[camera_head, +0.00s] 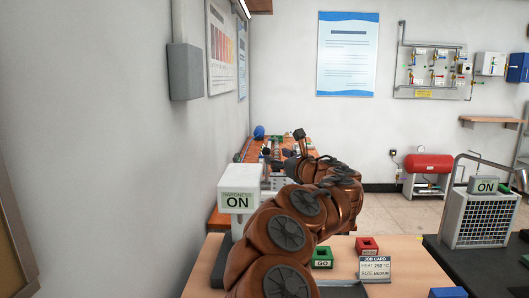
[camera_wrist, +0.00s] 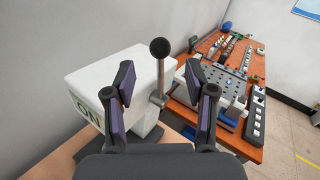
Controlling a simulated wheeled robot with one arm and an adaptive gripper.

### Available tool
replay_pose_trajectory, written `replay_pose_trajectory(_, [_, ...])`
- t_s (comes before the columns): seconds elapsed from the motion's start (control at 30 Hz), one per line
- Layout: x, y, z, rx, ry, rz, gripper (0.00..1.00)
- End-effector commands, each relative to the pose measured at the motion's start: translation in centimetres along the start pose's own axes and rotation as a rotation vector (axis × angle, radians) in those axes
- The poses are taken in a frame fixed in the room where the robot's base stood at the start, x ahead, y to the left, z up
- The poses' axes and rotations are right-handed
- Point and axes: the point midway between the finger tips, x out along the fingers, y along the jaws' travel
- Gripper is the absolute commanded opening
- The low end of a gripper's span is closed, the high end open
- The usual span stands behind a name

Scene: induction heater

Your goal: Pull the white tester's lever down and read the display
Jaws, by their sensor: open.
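The white tester (camera_head: 238,197) stands at the left end of the near table in the head view, its display (camera_head: 238,202) reading "HARDNESS ON". In the wrist view the tester (camera_wrist: 95,80) fills the left, with part of "ON" visible on its face. Its lever (camera_wrist: 161,75) is a thin metal rod standing upright, with a black ball knob (camera_wrist: 160,46) on top, at the tester's right side. My gripper (camera_wrist: 158,85) is open. The lever shows between its two fingers, apart from both as far as I can see.
A green bin (camera_head: 322,257), a red bin (camera_head: 367,246) and a job card (camera_head: 376,269) reading "HEAT 250 °C, SIZE MEDIUM" are on the near table. An orange bench (camera_wrist: 235,55) with several tools lies beyond the tester. A grey unit (camera_head: 480,218) showing "ON" stands at right.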

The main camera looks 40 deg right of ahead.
Motion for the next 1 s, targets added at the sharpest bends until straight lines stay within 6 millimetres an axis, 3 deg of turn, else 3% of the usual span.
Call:
replay_pose_trajectory(0.6, [6.5, 0.3, 0.3, 0.004, -0.003, 0.006, 0.55])
replay_pose_trajectory(1.0, [7.6, 0.2, 0.1, 0.003, -0.002, 0.001, 0.55])
